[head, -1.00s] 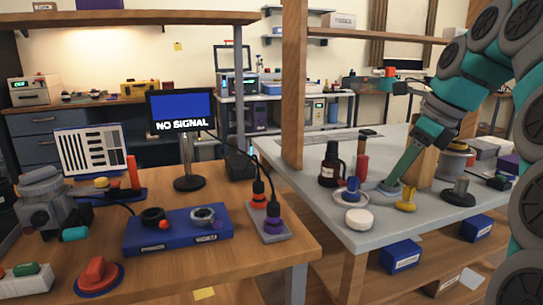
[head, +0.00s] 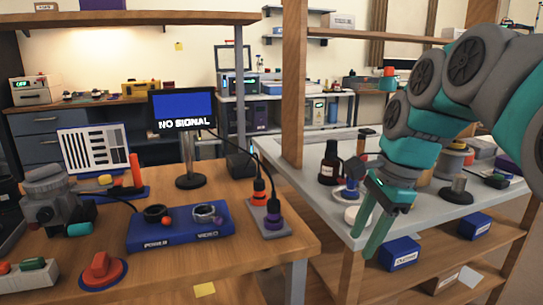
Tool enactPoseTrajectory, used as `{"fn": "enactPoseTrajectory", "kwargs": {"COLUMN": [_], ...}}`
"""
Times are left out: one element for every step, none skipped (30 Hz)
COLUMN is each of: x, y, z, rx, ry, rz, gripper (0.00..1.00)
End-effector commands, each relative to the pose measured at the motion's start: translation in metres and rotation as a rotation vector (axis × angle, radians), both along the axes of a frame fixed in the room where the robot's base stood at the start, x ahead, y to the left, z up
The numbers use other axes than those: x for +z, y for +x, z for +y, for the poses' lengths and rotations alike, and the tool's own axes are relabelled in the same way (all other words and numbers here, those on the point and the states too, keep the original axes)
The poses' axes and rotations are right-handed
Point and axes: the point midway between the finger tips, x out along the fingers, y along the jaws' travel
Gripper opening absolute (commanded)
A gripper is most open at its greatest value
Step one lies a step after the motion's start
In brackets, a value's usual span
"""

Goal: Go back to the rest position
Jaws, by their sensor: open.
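My gripper (head: 372,228) is in the head view at the right, pointing down. Its two green fingers stand apart, with nothing visible between them. It hangs in front of the front edge of the grey table (head: 430,218). My arm reaches in from the upper right and hides part of that table and some of the things on it.
Blue boxes (head: 400,253) sit on the shelf below. A wooden bench at left holds a monitor (head: 182,109) and a blue box (head: 178,226).

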Motion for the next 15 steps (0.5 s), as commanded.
{"fn": "enactPoseTrajectory", "kwargs": {"x": [-0.013, -0.02, -0.032, -0.039, -0.047, -0.058, -0.067, -0.075, -0.086, -0.095, -0.103, -0.115, -0.123, -0.131, -0.143], "y": [-0.016, -0.023, -0.034, -0.041, -0.05, -0.061, -0.07, -0.079, -0.09, -0.1, -0.109, -0.122, -0.131, -0.141, -0.154], "z": [0.007, 0.01, 0.014, 0.016, 0.019, 0.021, 0.023, 0.024, 0.026, 0.026, 0.027, 0.027, 0.026, 0.026, 0.025], "rx": [0.092, 0.153, 0.232, 0.29, 0.35, 0.427, 0.486, 0.544, 0.621, 0.678, 0.734, 0.809, 0.864, 0.919, 0.991], "ry": [-0.023, -0.034, -0.05, -0.062, -0.074, -0.088, -0.097, -0.106, -0.116, -0.122, -0.129, -0.135, -0.142, -0.145, -0.146], "rz": [0.004, 0.004, 0.006, 0.002, 0.004, 0.008, 0.011, 0.013, 0.012, 0.018, 0.022, 0.029, 0.029, 0.033, 0.041], "gripper": [0.48, 0.48, 0.48, 0.48, 0.48, 0.48, 0.48, 0.48, 0.48, 0.48, 0.48, 0.48, 0.48, 0.48, 0.48]}}
